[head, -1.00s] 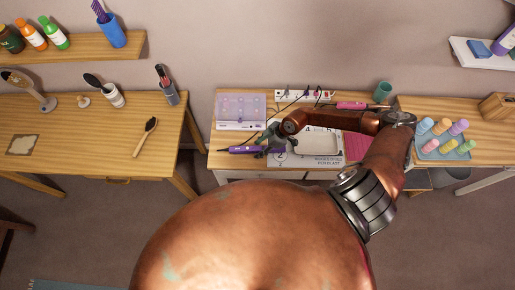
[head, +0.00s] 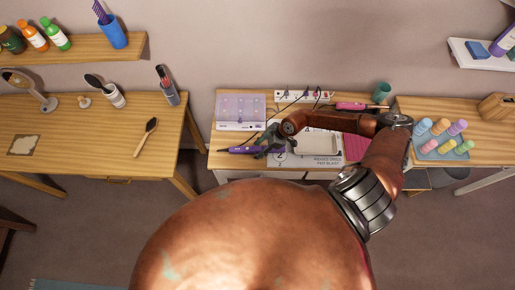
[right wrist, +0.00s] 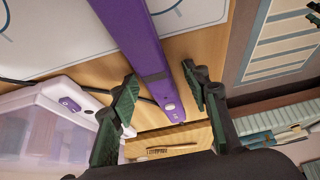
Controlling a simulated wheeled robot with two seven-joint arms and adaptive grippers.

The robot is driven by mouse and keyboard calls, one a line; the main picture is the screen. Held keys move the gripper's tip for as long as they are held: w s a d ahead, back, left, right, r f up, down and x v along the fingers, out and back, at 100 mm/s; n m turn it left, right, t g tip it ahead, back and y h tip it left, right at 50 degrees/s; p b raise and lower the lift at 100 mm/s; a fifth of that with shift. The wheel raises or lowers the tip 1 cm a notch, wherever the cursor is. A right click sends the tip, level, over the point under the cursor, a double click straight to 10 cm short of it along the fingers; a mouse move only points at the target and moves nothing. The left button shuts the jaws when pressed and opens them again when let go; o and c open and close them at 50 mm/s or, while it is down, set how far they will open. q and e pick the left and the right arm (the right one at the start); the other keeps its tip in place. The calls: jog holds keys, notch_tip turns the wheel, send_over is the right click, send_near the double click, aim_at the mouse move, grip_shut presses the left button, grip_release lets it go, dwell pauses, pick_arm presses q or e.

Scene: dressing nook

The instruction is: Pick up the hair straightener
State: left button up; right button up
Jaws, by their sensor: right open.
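A long purple styling tool (head: 238,150), which looks like the hair straightener, lies near the front left of the middle table. My right gripper (head: 262,147) is at its right part and covers some of it. In the right wrist view, the purple tool (right wrist: 140,45) runs down from the top edge, and its rounded end with a small button lies between the fingers. My right gripper (right wrist: 158,100) is open there, one finger on each side. Whether the fingers touch the tool cannot be told. My left gripper is not in view.
A pink tool (head: 352,106) and a white power strip (head: 303,96) with dark cords lie at the back. A clear lilac box (head: 240,108) stands behind the purple tool. A white tray (head: 325,143) and a teal cup (head: 381,92) are to the right.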

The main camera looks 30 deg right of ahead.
jog(key=shift+c, duration=0.4)
grip_shut()
